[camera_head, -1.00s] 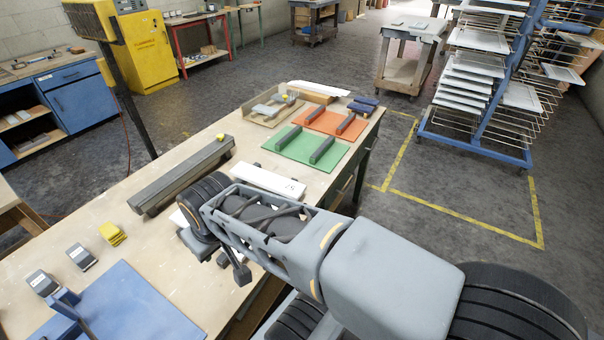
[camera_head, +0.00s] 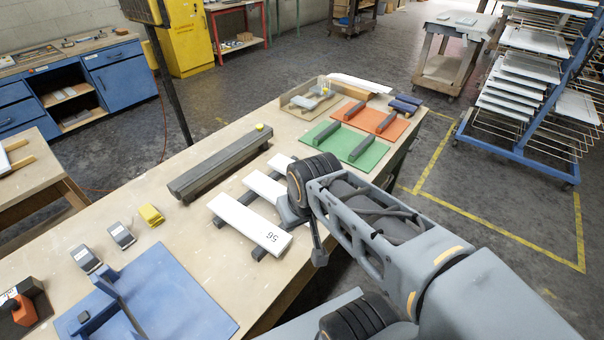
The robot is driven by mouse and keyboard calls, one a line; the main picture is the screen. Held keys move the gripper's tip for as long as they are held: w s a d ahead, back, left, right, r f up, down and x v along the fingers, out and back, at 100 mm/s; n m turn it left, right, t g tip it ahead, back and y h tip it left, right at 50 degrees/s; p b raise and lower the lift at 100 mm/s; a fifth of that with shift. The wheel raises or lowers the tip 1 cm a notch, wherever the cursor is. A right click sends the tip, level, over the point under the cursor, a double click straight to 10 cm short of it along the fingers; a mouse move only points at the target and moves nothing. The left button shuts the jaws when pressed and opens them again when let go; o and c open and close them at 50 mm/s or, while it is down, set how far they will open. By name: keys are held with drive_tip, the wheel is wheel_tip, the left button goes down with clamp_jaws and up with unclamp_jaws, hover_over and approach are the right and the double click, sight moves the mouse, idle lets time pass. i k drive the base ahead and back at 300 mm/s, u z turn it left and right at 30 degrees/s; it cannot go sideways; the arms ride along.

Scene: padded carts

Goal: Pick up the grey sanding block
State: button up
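Two small grey blocks with pale label-like patches on top lie on the workbench (camera_head: 190,236) at the left: a nearer one (camera_head: 86,259) and a farther one (camera_head: 121,235). They look like sanding blocks, but I cannot tell which one the task means. A similar yellow block (camera_head: 151,215) lies beside them. Pale grey pieces (camera_head: 303,102) also lie in a shallow tray at the bench's far end. My arm reaches in from the lower right and bends over the bench's right edge, well apart from the grey blocks. My gripper does not show clearly.
A blue board with upright parts (camera_head: 172,300) lies near. An orange tool (camera_head: 23,311) is at lower left. A long grey beam (camera_head: 220,163) and white boards on dark bars (camera_head: 240,222) lie mid-bench. Green (camera_head: 370,155) and orange (camera_head: 385,124) panels are farther.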

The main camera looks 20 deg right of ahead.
sight(87, 259)
drive_tip(key=z, duration=0.4)
drive_tip(key=k, duration=1.05)
drive_tip(key=u, duration=1.7)
drive_tip(key=i, duration=1.05)
drive_tip(key=z, duration=0.05)
